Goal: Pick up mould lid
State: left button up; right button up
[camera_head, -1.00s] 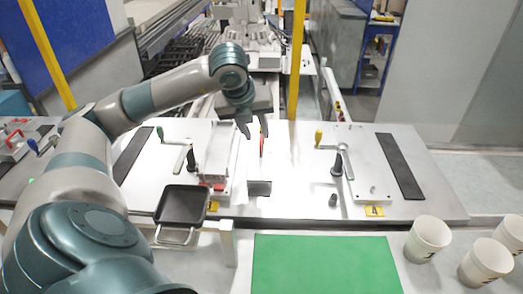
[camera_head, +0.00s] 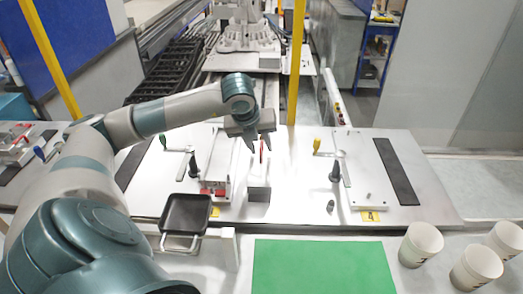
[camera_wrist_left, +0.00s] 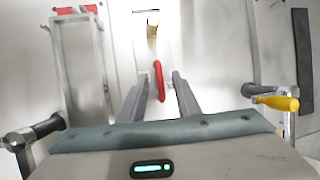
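A slim red handle (camera_head: 262,149) stands on the white work table (camera_head: 290,205), right of a long metal mould (camera_head: 214,165). I take it as the mould lid's handle; the lid's plate is hard to tell from the pale table. In the left wrist view the red handle (camera_wrist_left: 159,80) is between the two fingers. My left gripper (camera_head: 259,148) is open, pointing down, with one finger on each side of the handle (camera_wrist_left: 159,76). A gap shows on both sides of it. A small grey block (camera_head: 258,188) is just in front. My right gripper is not in view.
A crank with a yellow knob (camera_head: 316,146) is to the right, and a black pan (camera_head: 186,213) is in front left. A green mat (camera_head: 325,266) and white cups (camera_head: 421,243) are nearer me. A yellow post (camera_head: 296,60) rises behind the gripper.

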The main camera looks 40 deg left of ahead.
pick_arm(q)
grip_shut()
jog(key=shift+r, duration=0.1)
dwell(1.4)
